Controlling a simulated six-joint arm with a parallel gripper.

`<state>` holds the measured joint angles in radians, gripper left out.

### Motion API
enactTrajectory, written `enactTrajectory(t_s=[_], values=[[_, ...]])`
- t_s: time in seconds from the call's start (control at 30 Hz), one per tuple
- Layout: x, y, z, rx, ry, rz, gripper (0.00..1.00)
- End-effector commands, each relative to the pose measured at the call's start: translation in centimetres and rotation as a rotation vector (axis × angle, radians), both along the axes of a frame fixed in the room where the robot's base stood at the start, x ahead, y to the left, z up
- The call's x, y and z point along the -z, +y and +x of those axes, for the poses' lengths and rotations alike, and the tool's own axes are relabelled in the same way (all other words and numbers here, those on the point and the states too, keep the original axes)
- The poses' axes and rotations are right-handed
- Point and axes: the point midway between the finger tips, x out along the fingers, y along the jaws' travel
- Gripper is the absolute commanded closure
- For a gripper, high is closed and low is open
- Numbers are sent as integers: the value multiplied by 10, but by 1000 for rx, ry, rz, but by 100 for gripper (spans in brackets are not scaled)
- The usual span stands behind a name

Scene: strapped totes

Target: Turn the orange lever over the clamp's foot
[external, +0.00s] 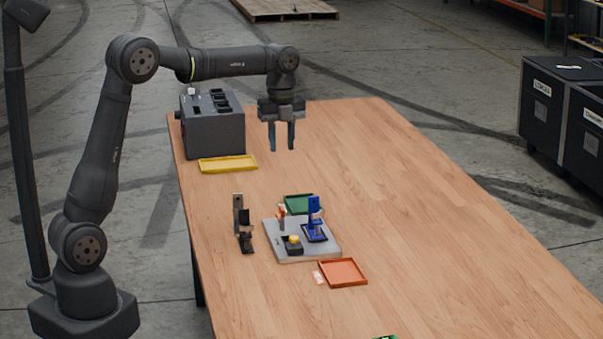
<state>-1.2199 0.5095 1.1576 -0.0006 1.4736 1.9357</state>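A small orange lever (282,210) stands near the back left part of a grey base plate (290,253) on the wooden table. It looks roughly upright, with a pale part beside it. The clamp's foot is too small to make out. A blue upright piece (314,208) stands on the plate's right side, and a black block with a yellow top (293,241) is at its front. My gripper (283,150) hangs pointing down above the table, behind the plate and well clear of it. Its two fingers are apart with nothing between them.
A black bracket (240,222) stands left of the plate. A green tray (303,202) lies behind it, an orange tray (343,273) in front. A yellow tray (228,164) lies before a grey box (213,128). The table's right side is clear.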

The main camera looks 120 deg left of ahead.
Motion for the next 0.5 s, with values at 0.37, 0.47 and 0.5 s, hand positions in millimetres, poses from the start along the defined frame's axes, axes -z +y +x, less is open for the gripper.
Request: enactTrajectory(t_s=[0.37, 0.47, 0.5], values=[[30, -1, 0, 72, 3, -4, 69], [52, -1, 0, 71, 2, -6, 69], [61, -1, 0, 71, 3, -4, 69]])
